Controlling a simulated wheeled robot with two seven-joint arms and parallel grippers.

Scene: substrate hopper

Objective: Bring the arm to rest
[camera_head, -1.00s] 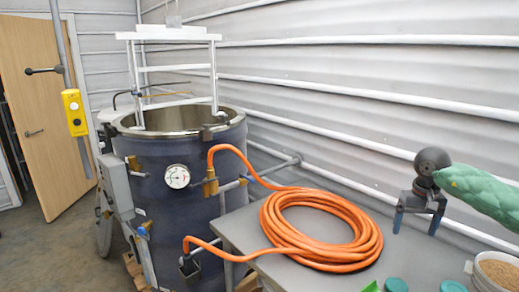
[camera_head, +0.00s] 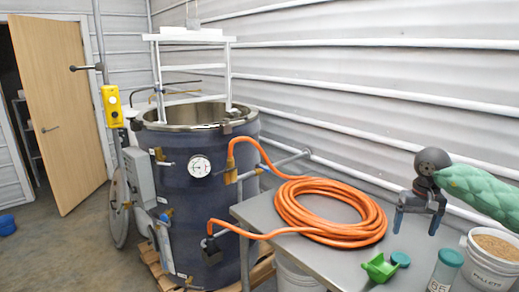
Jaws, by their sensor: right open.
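My right gripper (camera_head: 418,212) is at the right of the head view, at the end of my green-sleeved arm (camera_head: 482,190). Its two blue-grey fingers point down and are spread apart, with nothing between them. It hangs above the grey table (camera_head: 300,262), to the right of the coiled orange hose (camera_head: 330,212), and looks apart from it. My left gripper is not in view.
A large dark vat (camera_head: 190,215) with a dial gauge (camera_head: 199,167) stands left of the table. A green scoop (camera_head: 379,267), a teal-lidded jar (camera_head: 445,270) and a white pellet bucket (camera_head: 490,268) stand at the table's front right. A wooden door (camera_head: 62,115) stands at far left.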

